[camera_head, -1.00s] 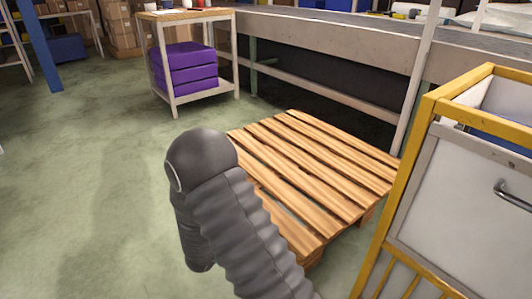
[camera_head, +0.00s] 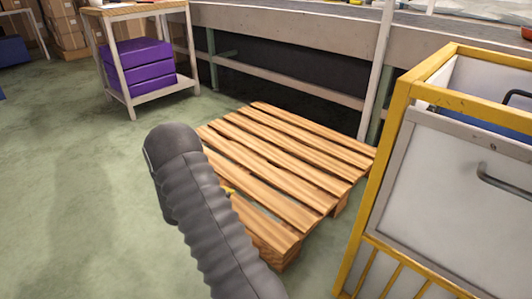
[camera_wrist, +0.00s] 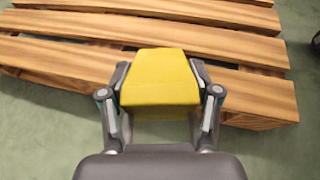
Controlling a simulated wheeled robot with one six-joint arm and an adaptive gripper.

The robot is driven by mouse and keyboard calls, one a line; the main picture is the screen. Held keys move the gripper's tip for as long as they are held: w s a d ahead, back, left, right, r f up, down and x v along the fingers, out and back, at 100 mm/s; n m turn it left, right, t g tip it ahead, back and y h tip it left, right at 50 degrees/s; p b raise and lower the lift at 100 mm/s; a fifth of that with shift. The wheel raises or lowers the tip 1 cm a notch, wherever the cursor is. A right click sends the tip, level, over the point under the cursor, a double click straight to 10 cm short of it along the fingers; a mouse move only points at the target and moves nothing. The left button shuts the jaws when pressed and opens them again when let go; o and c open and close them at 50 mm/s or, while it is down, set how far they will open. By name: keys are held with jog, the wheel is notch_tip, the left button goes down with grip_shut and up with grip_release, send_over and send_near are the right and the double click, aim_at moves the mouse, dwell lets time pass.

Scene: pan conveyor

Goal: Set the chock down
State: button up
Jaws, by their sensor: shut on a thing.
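In the wrist view, my gripper (camera_wrist: 160,100) is shut on the yellow chock (camera_wrist: 160,80), one finger on each side of it. The chock is a wedge-like block, wider toward me. It shows in front of the near boards of the wooden pallet (camera_wrist: 60,62); I cannot tell whether it touches them. In the head view, the pallet (camera_head: 285,160) lies on the floor, and my dark arm covers its near left part. Only a small yellow bit of the chock (camera_head: 228,190) shows beside my arm; my gripper is hidden there.
A yellow-framed cart (camera_head: 375,190) with grey panels stands close to the right of the pallet. A long conveyor (camera_head: 270,35) runs behind it. A small table (camera_head: 130,100) with purple boxes (camera_head: 137,72) stands at the back left. The green floor at left is clear.

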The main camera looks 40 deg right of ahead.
jog(key=s+d+f+m+g+h+b, duration=0.1)
jog(key=s+d+g, duration=0.1)
jog(key=d, duration=0.9)
jog(key=s+d+f+m+g, duration=0.1)
jog(key=s+d+m, duration=0.1)
jog(key=d, duration=0.9)
jog(key=b, duration=0.2)
send_over(245, 196)
notch_tip(245, 196, down, 7)
jog(key=shift+a+f, duration=0.1)
jog(key=shift+f, duration=1.8)
jog(key=shift+f, duration=0.1)
jog(key=o, duration=1.4)
jog(key=shift+s+f, duration=0.1)
jog(key=shift+o, duration=0.2)
